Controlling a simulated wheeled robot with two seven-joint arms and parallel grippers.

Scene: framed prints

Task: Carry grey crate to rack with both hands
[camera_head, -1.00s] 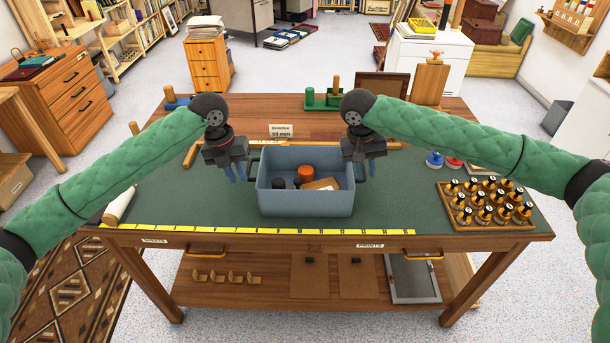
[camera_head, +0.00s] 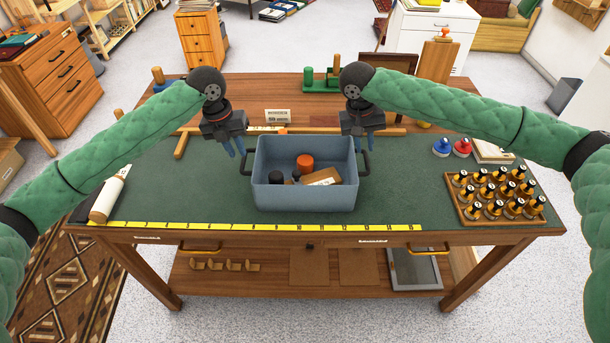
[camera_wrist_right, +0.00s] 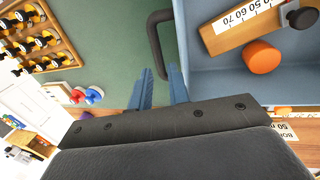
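The grey-blue crate (camera_head: 305,198) stands upright on the green mat of the workbench. It holds an orange cylinder (camera_head: 305,161), dark round pieces and a wooden strip with a printed scale. A dark handle sticks out at each side. My left gripper (camera_head: 236,147) is open, its blue fingers just above and beside the left handle (camera_head: 246,163). My right gripper (camera_head: 364,144) is open near the right handle (camera_head: 366,163). In the right wrist view its fingers (camera_wrist_right: 161,88) are spread, with the handle (camera_wrist_right: 154,42) ahead of their gap. I cannot identify a rack.
A tray of black-topped wooden pieces (camera_head: 458,208) lies right of the crate. A white roll (camera_head: 108,200) lies at the left. A yellow ruler (camera_head: 270,227) runs along the front edge. Mat around the crate is mostly clear.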

